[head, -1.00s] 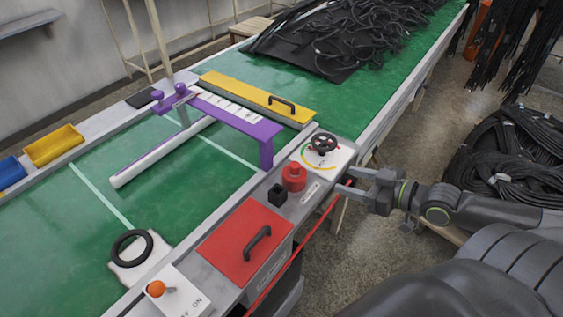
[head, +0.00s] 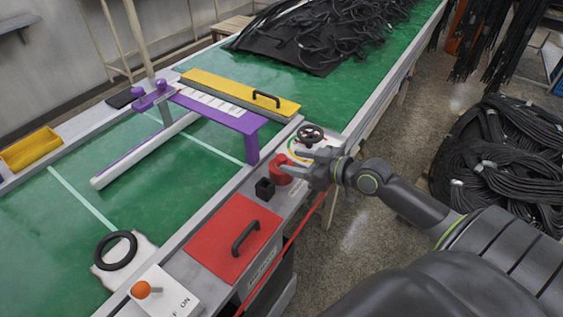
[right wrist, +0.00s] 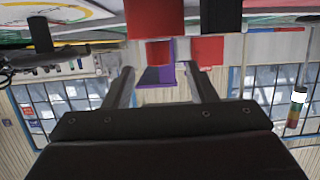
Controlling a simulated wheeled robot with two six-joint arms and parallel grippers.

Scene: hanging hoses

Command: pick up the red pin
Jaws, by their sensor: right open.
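In the right wrist view, which looks upside down, the pin (right wrist: 155,18) appears ahead, roughly in line with the gap between the open fingers (right wrist: 160,75). The near finger partly overlaps the pin in the head view; contact cannot be told. My left gripper is not in view.
The black handwheel (head: 310,134) sits just behind the gripper, and the black block (head: 265,189) is close to the pin. A red lid with a handle (head: 232,238) lies nearer. A purple frame (head: 215,112) stands over the green belt. Coiled black hoses (head: 495,150) lie at right.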

